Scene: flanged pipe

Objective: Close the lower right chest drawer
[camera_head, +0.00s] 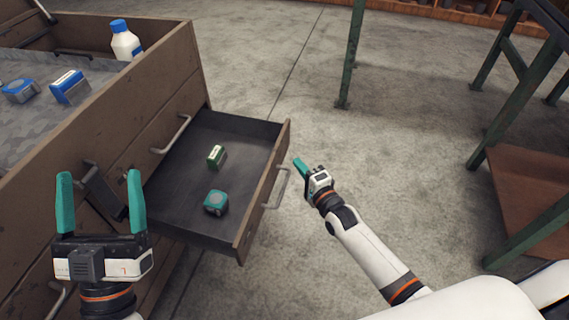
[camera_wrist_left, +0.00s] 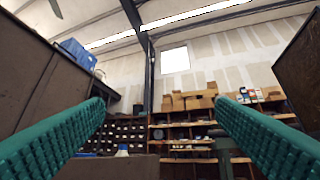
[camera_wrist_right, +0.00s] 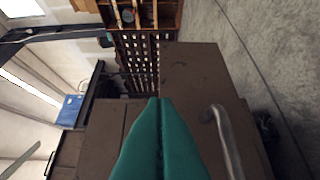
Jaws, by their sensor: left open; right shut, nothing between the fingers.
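The lower right chest drawer (camera_head: 168,205) is pulled open from the brown chest (camera_head: 180,75). Its brown front panel (camera_head: 250,215) carries a grey handle (camera_head: 279,188). My right gripper (camera_head: 298,163) is shut and empty, just to the right of the drawer front near the handle's far end. In the right wrist view the shut fingers (camera_wrist_right: 160,130) point at the brown front, with the handle (camera_wrist_right: 225,140) beside them on the right; contact cannot be told. My left gripper (camera_head: 98,200) is open and empty, over the front of the chest at the left; its fingers frame the left wrist view.
A small green box (camera_head: 217,156) and a teal box (camera_head: 216,202) lie in the drawer. A white bottle (camera_head: 125,42) and blue boxes (camera_head: 70,87) are on the chest top. Green-legged tables (camera_head: 525,215) stand at right. The floor between is clear.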

